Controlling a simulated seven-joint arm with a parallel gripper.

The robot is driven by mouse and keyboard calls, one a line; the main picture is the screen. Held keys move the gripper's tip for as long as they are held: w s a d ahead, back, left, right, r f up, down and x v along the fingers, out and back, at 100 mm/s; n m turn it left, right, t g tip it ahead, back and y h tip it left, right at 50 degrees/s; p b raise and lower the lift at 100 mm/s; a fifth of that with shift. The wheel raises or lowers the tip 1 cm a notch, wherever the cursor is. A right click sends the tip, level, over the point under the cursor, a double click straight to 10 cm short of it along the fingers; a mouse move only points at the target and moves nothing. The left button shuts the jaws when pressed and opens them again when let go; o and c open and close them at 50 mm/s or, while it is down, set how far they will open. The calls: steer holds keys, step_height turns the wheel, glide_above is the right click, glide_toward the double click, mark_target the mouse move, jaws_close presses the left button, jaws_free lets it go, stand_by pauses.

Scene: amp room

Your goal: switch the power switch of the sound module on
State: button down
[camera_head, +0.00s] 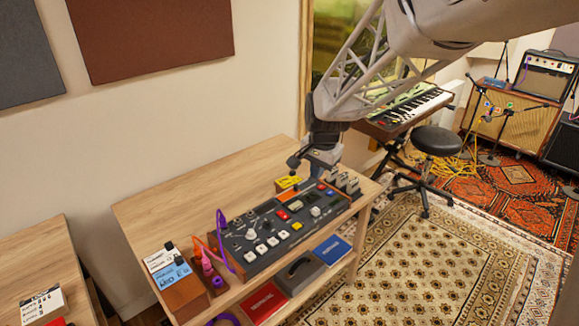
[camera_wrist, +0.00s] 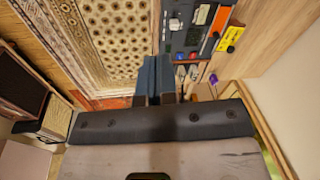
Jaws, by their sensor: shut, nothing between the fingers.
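The sound module (camera_head: 262,232) is a long dark panel with buttons, knobs and sliders, lying on the wooden table. Its right end also shows in the wrist view (camera_wrist: 178,42), at the top. My gripper (camera_head: 321,172) is above the far right end of the module in the head view. In the wrist view its two bluish fingers (camera_wrist: 156,62) are shut together with nothing between them, beside the module's end. Whether they touch it I cannot tell. I cannot make out which control is the power switch, and the gripper hides part of that end.
A yellow box (camera_head: 288,183) stands behind the module. Small upright grey pieces (camera_head: 348,183) stand at its right end. A purple cable (camera_head: 221,236) and a box of cards (camera_head: 177,281) are at the left. The table's back left (camera_head: 190,195) is bare.

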mark_target(283, 214)
steer(key=w+a+f+m, duration=0.2)
steer(key=w+a+f, duration=0.8)
steer(key=w+f, duration=0.1)
steer(key=shift+m+g, duration=0.3)
steer(key=shift+w+f, duration=0.1)
steer(key=shift+w+a+f, duration=0.2)
steer(key=shift+f, duration=2.1)
steer(key=shift+w+a+f, duration=0.2)
steer(key=shift+a+f, duration=0.05)
steer(key=shift+f, duration=2)
steer(key=shift+w+a+f, duration=0.2)
steer(key=shift+f, duration=2.1)
steer(key=shift+f, duration=0.2)
steer(key=shift+s+d+r, duration=0.1)
steer(key=shift+s+d+r, duration=0.25)
steer(key=shift+s+d, duration=0.1)
steer(key=shift+d, duration=0.05)
